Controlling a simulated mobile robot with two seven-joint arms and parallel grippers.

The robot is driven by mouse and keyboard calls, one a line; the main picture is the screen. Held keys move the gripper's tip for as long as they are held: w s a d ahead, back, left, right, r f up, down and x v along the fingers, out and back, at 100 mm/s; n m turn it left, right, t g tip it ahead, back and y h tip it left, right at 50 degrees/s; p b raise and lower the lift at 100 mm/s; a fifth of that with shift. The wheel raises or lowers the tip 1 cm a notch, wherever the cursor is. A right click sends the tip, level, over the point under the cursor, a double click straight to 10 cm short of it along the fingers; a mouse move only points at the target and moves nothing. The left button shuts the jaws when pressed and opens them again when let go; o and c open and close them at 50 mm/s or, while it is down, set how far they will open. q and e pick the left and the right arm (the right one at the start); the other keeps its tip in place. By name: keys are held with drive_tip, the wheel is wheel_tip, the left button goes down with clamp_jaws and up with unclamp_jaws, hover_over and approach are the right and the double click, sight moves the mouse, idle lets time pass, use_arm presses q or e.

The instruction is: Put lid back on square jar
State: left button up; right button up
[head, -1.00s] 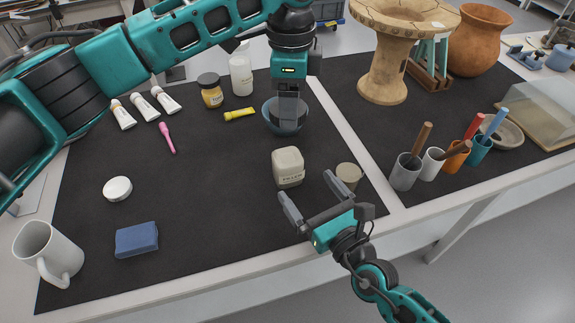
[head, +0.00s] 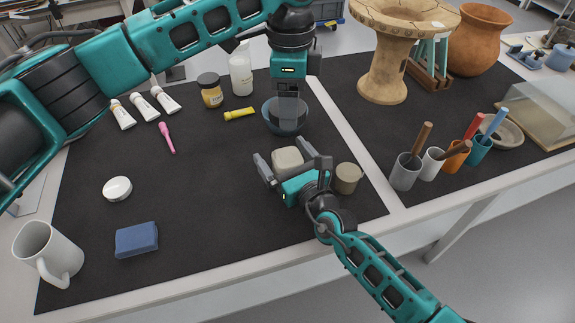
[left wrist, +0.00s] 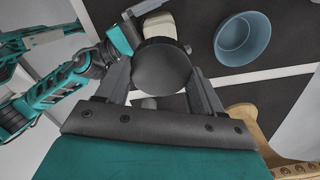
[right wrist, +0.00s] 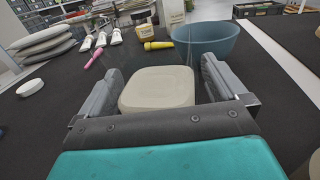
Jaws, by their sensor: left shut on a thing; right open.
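The cream square jar (head: 287,158) stands on the dark mat, partly hidden by my right gripper (head: 292,163) in the head view. In the right wrist view, the jar (right wrist: 158,88) sits between the open fingers, with gaps visible at the sides. It also shows at the top of the left wrist view (left wrist: 160,25). My left gripper (head: 287,108) points down in front of the blue bowl. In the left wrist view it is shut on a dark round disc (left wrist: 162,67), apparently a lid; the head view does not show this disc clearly.
The blue bowl (head: 271,115) stands behind the jar. A small beige round pot (head: 347,178) is close to the right of my right gripper. A white round lid (head: 117,188), a blue block (head: 137,240) and a white mug (head: 48,253) are at left. The mat's middle is clear.

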drive_tip(key=shift+c, duration=0.4)
drive_tip(key=c, duration=1.4)
use_arm(q)
hover_over(290, 135)
drive_tip(key=s, duration=0.2)
drive_tip(key=shift+s+f, duration=0.2)
drive_tip(key=shift+f, duration=2.3)
drive_tip(key=shift+f, duration=0.9)
drive_tip(key=shift+f, duration=0.5)
